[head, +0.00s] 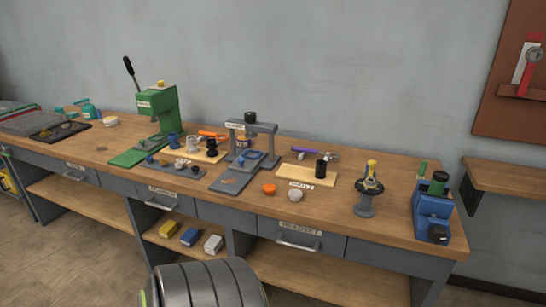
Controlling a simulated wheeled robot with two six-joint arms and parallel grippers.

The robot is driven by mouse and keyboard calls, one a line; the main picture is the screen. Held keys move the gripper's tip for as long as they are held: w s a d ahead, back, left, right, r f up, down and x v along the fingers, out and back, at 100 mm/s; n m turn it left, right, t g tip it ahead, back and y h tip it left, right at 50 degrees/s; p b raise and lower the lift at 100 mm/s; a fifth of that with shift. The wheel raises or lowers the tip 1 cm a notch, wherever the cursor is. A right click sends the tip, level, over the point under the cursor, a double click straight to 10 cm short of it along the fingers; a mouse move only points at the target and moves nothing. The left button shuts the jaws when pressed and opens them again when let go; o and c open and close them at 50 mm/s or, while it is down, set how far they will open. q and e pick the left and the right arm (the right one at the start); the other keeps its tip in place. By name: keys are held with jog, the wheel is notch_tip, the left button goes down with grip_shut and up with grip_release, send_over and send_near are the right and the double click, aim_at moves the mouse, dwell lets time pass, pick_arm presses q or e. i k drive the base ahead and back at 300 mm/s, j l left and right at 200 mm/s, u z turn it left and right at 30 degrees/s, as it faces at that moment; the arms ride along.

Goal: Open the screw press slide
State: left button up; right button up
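A grey screw press (268,129) with an arch-shaped frame and a dark knob on top stands at the middle of the wooden workbench (150,137). A grey flat plate (228,182) extends from under the arch toward the bench's front edge. A small blue piece sits under the arch. I cannot tell which part is the slide or how far out it stands. Neither of my grippers is in view.
A green lever press (158,103) stands to the left of the grey press. A wooden board (298,175), an orange piece (269,189), a dark stand (366,205) and a blue machine (431,210) are to its right. Drawers (305,238) line the bench front.

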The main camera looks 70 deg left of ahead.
aim_at(247, 162)
jog(key=u, duration=2.4)
jog(key=i+j+z, duration=0.25)
jog(key=i, duration=0.25)
jog(key=i+j+z, duration=0.2)
jog(key=i, duration=0.3)
